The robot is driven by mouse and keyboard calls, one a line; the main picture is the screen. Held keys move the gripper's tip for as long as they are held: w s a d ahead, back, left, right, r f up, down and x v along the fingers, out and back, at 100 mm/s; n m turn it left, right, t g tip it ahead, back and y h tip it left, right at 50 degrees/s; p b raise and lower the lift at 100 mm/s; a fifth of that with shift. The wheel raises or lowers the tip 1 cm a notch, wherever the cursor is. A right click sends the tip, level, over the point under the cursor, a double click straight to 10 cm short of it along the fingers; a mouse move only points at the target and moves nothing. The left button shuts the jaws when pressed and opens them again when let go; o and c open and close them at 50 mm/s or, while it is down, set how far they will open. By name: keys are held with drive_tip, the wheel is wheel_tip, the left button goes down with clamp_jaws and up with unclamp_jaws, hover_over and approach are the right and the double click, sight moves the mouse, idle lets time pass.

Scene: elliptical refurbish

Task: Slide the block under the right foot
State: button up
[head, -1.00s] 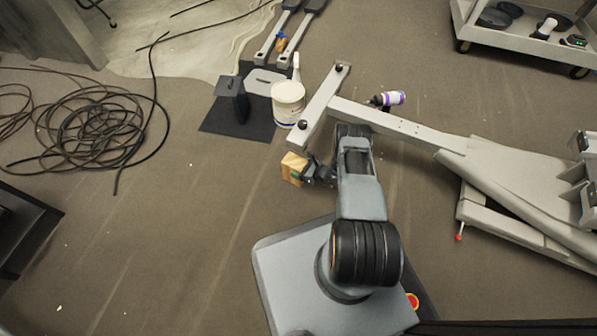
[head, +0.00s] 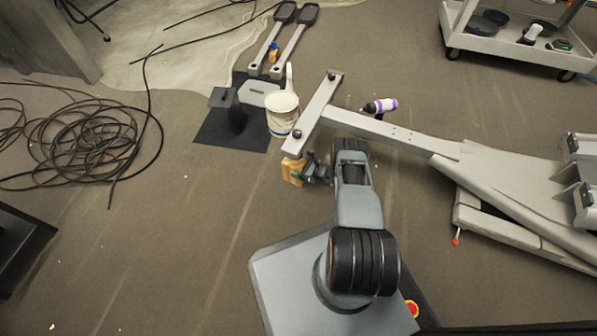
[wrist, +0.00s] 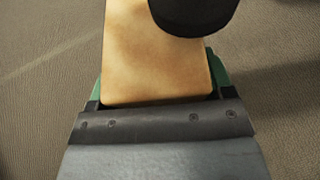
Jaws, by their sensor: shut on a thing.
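The wooden block (head: 292,170) is light tan and sits close beside the near end of the grey crossbar (head: 312,118) of the machine frame. My gripper (head: 305,173) is shut on it, coming from its right side. In the wrist view the block (wrist: 155,60) lies between the green-edged fingers of my gripper (wrist: 157,92). A dark rounded foot (wrist: 192,12) covers part of the block's far end in the wrist view. I cannot tell whether the foot touches the block.
A white bucket (head: 283,112) stands left of the crossbar on a black mat (head: 222,135). A purple-and-white bottle (head: 380,105) lies beside the long beam (head: 395,133). Coiled cables (head: 85,130) lie at left. A cart (head: 490,42) stands at back right.

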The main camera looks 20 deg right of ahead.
drive_tip(key=shift+w+d, duration=1)
drive_tip(key=shift+w, duration=0.1)
drive_tip(key=o, duration=1.2)
drive_tip(key=shift+p+v, duration=2.7)
drive_tip(key=shift+v, duration=4.2)
